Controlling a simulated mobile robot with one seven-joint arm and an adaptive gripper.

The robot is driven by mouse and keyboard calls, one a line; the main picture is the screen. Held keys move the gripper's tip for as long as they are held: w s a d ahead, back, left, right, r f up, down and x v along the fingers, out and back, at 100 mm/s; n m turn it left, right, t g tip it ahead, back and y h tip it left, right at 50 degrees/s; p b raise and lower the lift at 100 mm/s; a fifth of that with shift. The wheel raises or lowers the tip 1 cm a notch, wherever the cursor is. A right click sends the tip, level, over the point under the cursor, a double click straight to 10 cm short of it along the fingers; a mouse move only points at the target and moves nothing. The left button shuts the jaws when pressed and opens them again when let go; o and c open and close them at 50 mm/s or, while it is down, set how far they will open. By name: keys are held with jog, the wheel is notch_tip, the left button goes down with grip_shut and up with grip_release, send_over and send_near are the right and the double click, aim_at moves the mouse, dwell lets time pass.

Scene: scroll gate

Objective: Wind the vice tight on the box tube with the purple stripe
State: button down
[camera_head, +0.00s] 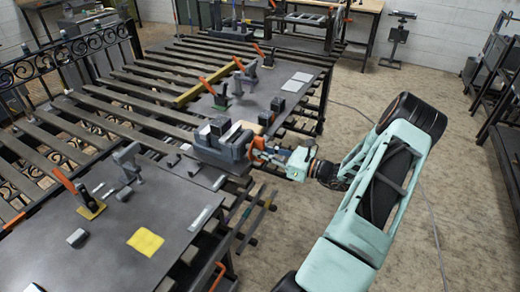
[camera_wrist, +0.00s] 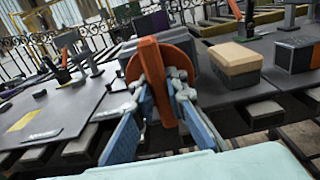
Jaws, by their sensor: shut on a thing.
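The grey vice (camera_head: 218,148) stands at the near right edge of the slatted bench. It also shows in the wrist view (camera_wrist: 203,72), partly behind its orange handle (camera_wrist: 153,68). The handle has a round hub and an upright bar. My gripper (camera_head: 262,155) is at the handle from the right. In the wrist view its blue-padded fingers (camera_wrist: 160,104) are shut on the orange bar, one on each side. A dark piece (camera_head: 220,126) stands up at the vice's jaws. I cannot make out a purple stripe on it, nor whether the jaws touch it.
A tan-topped block (camera_wrist: 236,62) sits right of the vice in the wrist view. A yellow sheet (camera_head: 146,241) and orange-handled clamps (camera_head: 85,200) lie nearer left. Open floor (camera_head: 345,110) lies to the right.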

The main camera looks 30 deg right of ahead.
jog(key=shift+m, duration=0.5)
jog(key=c, duration=1.9)
grip_release()
jog(key=shift+c, duration=0.2)
jog(key=shift+s+d, duration=0.1)
jog(key=v, duration=1.1)
jog(key=shift+s+d, duration=0.25)
jog(key=shift+s, duration=0.1)
jog(key=shift+a+f, duration=0.1)
